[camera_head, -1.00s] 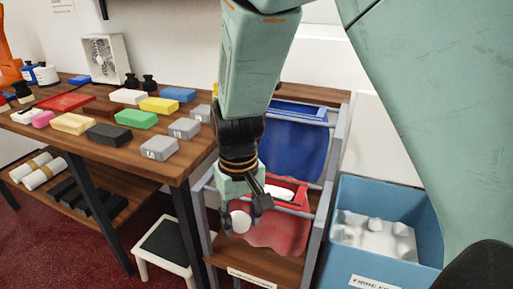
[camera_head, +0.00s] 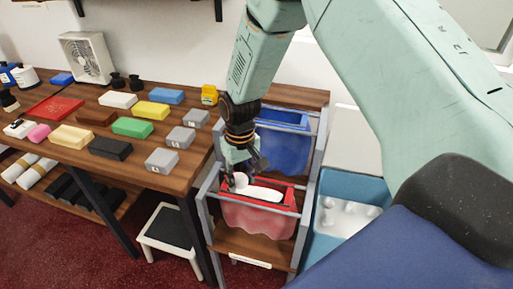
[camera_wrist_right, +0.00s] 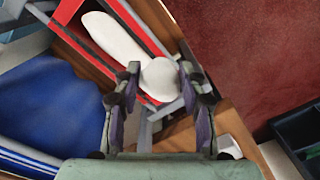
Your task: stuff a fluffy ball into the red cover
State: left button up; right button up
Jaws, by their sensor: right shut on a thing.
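My right gripper (camera_head: 240,168) is shut on a white fluffy ball (camera_head: 241,181) and holds it at the left end of the red cover (camera_head: 258,222). The cover hangs in a grey rack with its mouth up, and a long white piece (camera_head: 263,194) shows inside the mouth. In the right wrist view the ball (camera_wrist_right: 160,79) sits between the fingertips (camera_wrist_right: 160,75), beside the cover's red rim (camera_wrist_right: 68,11) and the white piece (camera_wrist_right: 114,38). I cannot tell whether the ball touches the cover. My left gripper is not in view.
A blue cover (camera_head: 284,148) hangs behind the red one. A blue bin (camera_head: 352,184) with several white balls (camera_head: 345,217) stands to the right, partly hidden by my arm. A wooden table (camera_head: 178,180) with several coloured blocks and a low stool (camera_head: 168,231) are to the left.

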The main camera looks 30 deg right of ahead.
pick_arm(q)
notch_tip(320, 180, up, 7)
jog(key=p, duration=0.5)
pick_arm(e)
jog(key=d+r, duration=0.2)
jog(key=d, duration=0.3)
pick_arm(q)
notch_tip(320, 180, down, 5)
jog(key=b, duration=0.4)
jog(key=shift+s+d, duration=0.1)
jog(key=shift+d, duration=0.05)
pick_arm(e)
jog(key=f, duration=0.6)
jog(key=shift+w+d+f, duration=0.3)
jog(key=shift+d, duration=0.05)
jog(key=shift+f, duration=0.2)
jog(key=o, duration=0.8)
jog(key=shift+o, duration=0.3)
jog(key=o, duration=0.5)
